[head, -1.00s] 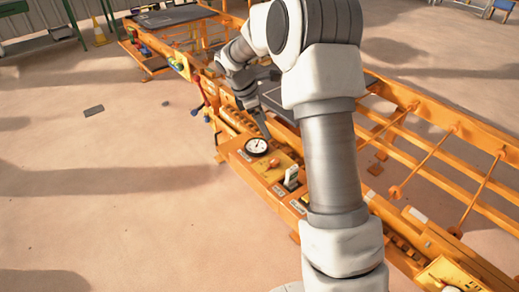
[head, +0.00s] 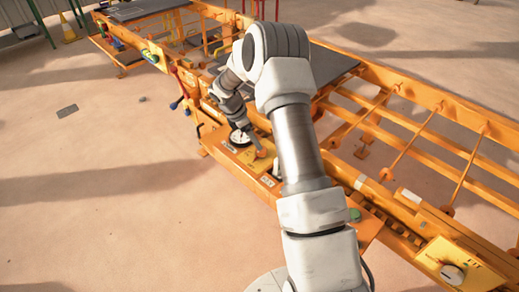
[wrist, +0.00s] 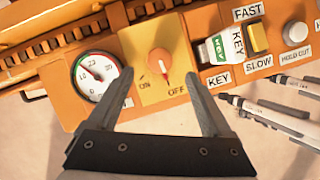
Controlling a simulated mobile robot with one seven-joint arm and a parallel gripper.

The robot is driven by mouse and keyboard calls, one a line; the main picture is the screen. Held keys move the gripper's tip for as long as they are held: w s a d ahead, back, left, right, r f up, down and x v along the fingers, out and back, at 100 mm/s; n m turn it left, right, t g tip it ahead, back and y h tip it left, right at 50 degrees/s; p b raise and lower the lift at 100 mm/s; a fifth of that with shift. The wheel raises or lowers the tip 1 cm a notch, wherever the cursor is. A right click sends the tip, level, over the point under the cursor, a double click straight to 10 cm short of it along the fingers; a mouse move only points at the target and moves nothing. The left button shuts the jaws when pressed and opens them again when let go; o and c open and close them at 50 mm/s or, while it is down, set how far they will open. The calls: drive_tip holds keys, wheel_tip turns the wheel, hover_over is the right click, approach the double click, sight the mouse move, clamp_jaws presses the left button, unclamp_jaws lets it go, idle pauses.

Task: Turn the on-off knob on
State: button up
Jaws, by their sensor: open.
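The on-off knob (wrist: 160,62) is orange and round, with a pale, red-tipped pointer, on a yellow plate. ON is printed at its lower left and OFF at its lower right. The pointer aims down, closer to OFF. My gripper (wrist: 158,84) is open and empty. Its fingertips show on either side of the knob in the wrist view, with gaps to it; I cannot tell how far above the plate they are. In the head view my arm reaches down to the yellow panel (head: 241,154), and the knob is hard to make out there.
A round dial gauge (wrist: 96,76) sits close to the left finger. To the right are a key switch (wrist: 218,48), a yellow FAST/SLOW button (wrist: 258,39) and a white button (wrist: 294,33). A separate panel has a grey knob (head: 452,274). Open floor lies left.

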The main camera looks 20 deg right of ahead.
sight(261, 152)
drive_tip(key=b+x, duration=0.1)
drive_tip(key=x, duration=0.5)
drive_tip(key=shift+d+f, duration=0.15)
clamp_jaws()
drive_tip(key=shift+w+m, duration=0.1)
drive_tip(key=shift+m, duration=0.3)
drive_tip(key=shift+m+g, duration=0.5)
drive_tip(key=shift+m, duration=0.5)
drive_tip(key=m, duration=0.2)
drive_tip(key=m+g+y, duration=0.1)
drive_tip(key=m, duration=0.1)
drive_tip(key=shift+w+m+g, duration=0.15)
drive_tip(key=shift+m+g, duration=0.15)
drive_tip(key=m+y+b, duration=0.1)
drive_tip(key=m, duration=0.2)
drive_tip(key=m+g+y, duration=0.1)
drive_tip(key=m, duration=0.2)
drive_tip(key=shift+w+d+m+b, duration=0.1)
drive_tip(key=shift+d+m+b, duration=0.1)
drive_tip(key=shift+m+b, duration=0.15)
